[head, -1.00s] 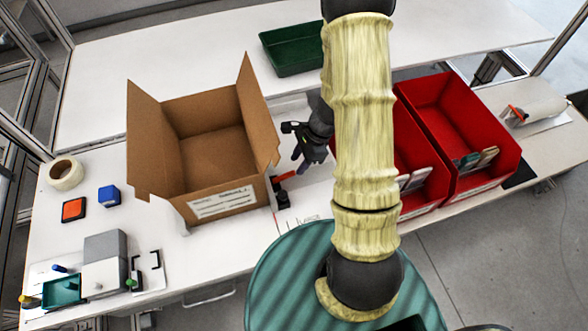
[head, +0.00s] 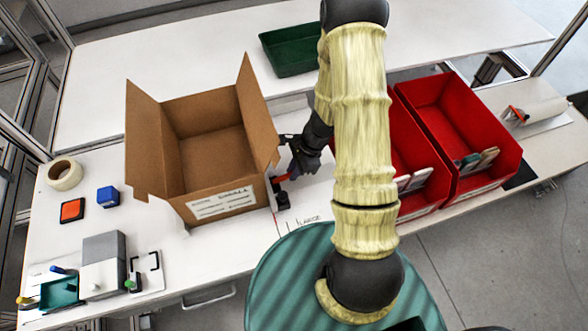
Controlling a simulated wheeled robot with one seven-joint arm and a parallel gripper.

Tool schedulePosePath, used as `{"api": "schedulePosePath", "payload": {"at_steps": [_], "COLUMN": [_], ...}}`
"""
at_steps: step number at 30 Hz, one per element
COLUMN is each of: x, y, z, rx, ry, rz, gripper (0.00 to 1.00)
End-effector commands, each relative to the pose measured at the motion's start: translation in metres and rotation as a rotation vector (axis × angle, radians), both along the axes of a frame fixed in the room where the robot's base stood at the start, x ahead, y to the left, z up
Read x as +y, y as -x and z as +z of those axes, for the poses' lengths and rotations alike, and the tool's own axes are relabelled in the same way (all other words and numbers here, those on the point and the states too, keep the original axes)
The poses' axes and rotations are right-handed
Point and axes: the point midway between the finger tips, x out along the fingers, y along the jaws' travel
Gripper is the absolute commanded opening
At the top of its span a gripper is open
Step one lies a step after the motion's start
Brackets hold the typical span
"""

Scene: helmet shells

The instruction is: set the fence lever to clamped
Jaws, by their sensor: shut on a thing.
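The fence lever (head: 283,178) is a small red handle on a dark base (head: 281,195), just right of the open cardboard box in the head view. My gripper (head: 291,172) is at the red lever and shut on it. The fingers hide part of the lever, and its exact angle is hard to tell.
The open cardboard box (head: 217,199) stands close at the left of my gripper. Red bins (head: 460,189) stand to the right, behind my arm. A green tray (head: 290,55) is at the back. White table shows in front of the lever.

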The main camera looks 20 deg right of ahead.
Motion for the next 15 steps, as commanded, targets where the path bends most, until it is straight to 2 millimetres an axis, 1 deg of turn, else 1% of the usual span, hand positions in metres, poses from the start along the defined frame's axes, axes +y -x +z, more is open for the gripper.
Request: {"api": "schedulePosePath", "payload": {"at_steps": [5,9,15], "x": [-0.002,-0.005,-0.007], "y": [-0.001,-0.001,-0.001], "z": [-0.007,-0.014,-0.019], "rx": [-0.002,-0.002,-0.002], "ry": [-0.053,-0.137,-0.255], "rz": [-0.003,-0.004,-0.003], "gripper": [0.0,0.0,0.0]}}
